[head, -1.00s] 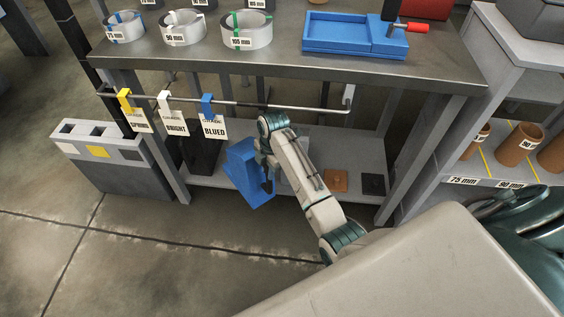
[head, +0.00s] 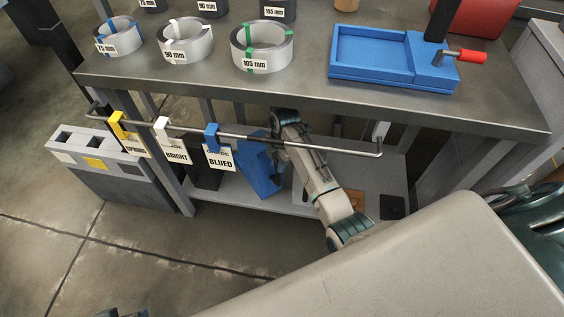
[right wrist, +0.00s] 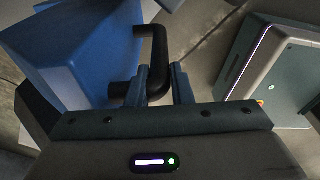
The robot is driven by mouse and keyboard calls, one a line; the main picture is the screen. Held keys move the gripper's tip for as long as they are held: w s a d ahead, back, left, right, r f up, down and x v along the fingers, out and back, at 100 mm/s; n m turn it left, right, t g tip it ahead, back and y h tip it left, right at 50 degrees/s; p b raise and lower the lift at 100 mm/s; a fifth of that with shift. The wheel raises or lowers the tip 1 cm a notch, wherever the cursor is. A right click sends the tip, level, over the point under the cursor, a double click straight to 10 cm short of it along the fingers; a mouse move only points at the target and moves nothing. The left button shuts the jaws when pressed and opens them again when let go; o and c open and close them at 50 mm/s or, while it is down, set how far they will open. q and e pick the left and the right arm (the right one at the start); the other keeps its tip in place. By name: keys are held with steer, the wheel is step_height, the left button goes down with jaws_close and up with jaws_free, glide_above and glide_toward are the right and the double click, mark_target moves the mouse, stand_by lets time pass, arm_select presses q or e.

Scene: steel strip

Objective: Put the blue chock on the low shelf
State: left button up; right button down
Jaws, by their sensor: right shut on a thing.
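The blue chock (head: 258,172) is under the bench, over the low shelf (head: 229,191). I cannot tell whether its underside touches the shelf. The rail and hanging tags pass in front of part of it. My right gripper (head: 276,152) is to the right of the chock, partly hidden by its own arm and the rail. In the right wrist view the chock (right wrist: 75,50) fills the upper left, and its black handle (right wrist: 160,42) runs down between the fingers of my right gripper (right wrist: 161,74), which is shut on it.
A steel rail (head: 320,147) with yellow, white and blue clips and tags runs in front of the shelf opening. A dark block stands left of the chock; an orange-brown pad (head: 356,199) and a black pad (head: 391,207) lie right. The bench top (head: 300,88) overhangs.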

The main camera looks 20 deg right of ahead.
steer(key=shift+w+f+b, duration=0.2)
steer(key=shift+f+b, duration=0.35)
steer(key=shift+f, duration=2.2)
arm_select(q)
steer(key=shift+w+d+f+t+h, duration=0.3)
steer(key=shift+w+d+f+t, duration=0.15)
steer(key=shift+d+f+t, duration=0.15)
arm_select(e)
steer(key=c, duration=1.3)
jaws_free()
steer(key=shift+s+f, duration=0.1)
steer(key=shift+s, duration=0.1)
arm_select(q)
steer(key=shift+a, duration=0.1)
